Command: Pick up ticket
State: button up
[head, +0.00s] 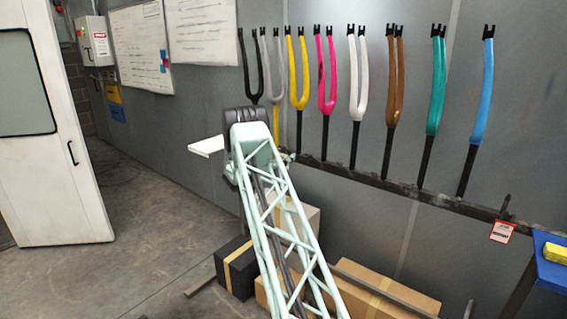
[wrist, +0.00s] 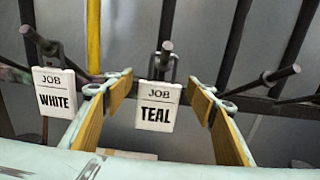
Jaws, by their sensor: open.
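In the wrist view, a white ticket reading "JOB TEAL" (wrist: 156,106) hangs by a loop from a dark peg on the rail. My gripper (wrist: 160,80) is open and empty, with one yellow-padded finger on each side of this ticket in the picture. I see a gap on both sides. How deep the ticket sits between the fingers I cannot tell. A second ticket reading "JOB WHITE" (wrist: 56,92) hangs from a peg to the left, outside the left finger. In the head view, my arm hides the gripper and these tickets.
Another peg (wrist: 270,78) juts out near the right finger. In the head view, several coloured forks, including a teal one (head: 436,85), stand along the wall rail (head: 400,187). A red-and-white tag (head: 502,231) hangs at the rail's right. Boxes (head: 385,290) lie on the floor below.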

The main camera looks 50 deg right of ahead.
dwell(0.4)
jog(key=c, duration=0.9)
jog(key=shift+a+r, duration=0.1)
jog(key=shift+r, duration=0.05)
jog(key=a+r, duration=0.2)
jog(key=a, duration=0.2)
jog(key=a+r+p, duration=0.1)
jog(key=a+r, duration=0.2)
jog(key=a, duration=0.2)
jog(key=a+r, duration=0.2)
jog(key=a, duration=0.2)
jog(key=shift+w+a+r, duration=0.3)
jog(key=shift+a+r, duration=0.1)
